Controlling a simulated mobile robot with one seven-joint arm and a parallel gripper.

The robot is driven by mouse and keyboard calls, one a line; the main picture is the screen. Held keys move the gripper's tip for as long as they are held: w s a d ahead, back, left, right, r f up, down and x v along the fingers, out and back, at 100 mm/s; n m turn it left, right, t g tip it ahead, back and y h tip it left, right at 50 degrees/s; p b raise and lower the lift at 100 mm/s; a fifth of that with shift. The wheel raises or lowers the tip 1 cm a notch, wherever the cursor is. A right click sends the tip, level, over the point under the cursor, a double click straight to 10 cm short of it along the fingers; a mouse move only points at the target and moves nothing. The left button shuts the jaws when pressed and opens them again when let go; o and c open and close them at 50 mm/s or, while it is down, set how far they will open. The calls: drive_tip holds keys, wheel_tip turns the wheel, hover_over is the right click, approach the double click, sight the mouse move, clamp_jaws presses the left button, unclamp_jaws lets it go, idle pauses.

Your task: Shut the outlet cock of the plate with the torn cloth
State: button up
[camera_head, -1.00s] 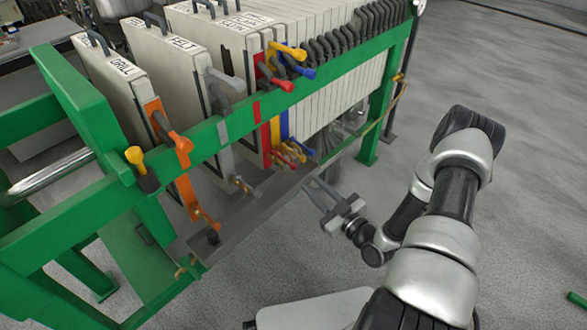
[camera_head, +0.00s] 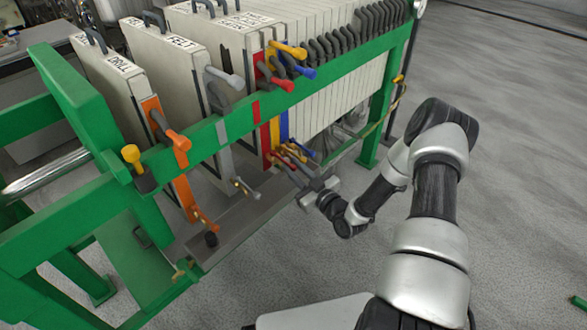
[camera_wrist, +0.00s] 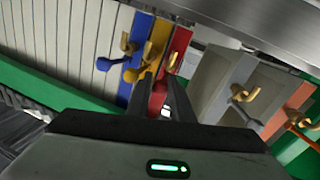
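The press holds upright plates with coloured edge strips and lower outlet cocks. The red cock (camera_wrist: 157,94) appears between the two dark fingers of my gripper (camera_wrist: 164,86) in the wrist view. The fingers are apart; contact with the red handle is unclear. In the head view my gripper (camera_head: 291,168) is at the lower cocks, partly hiding them. The yellow cock (camera_wrist: 136,73) and blue cock (camera_wrist: 103,64) are close on the left in the wrist view. The grey cock (camera_wrist: 241,108) and orange cock (camera_wrist: 299,121) are farther right. No tear in any cloth shows.
Upper levers line the green rail (camera_head: 235,120), including red (camera_head: 281,85) and grey (camera_head: 226,77) ones. A grey drip tray (camera_head: 240,220) lies below the plates. Bare floor (camera_head: 510,190) is free on the right.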

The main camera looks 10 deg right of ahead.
clamp_jaws()
drive_tip(key=shift+r, duration=0.1)
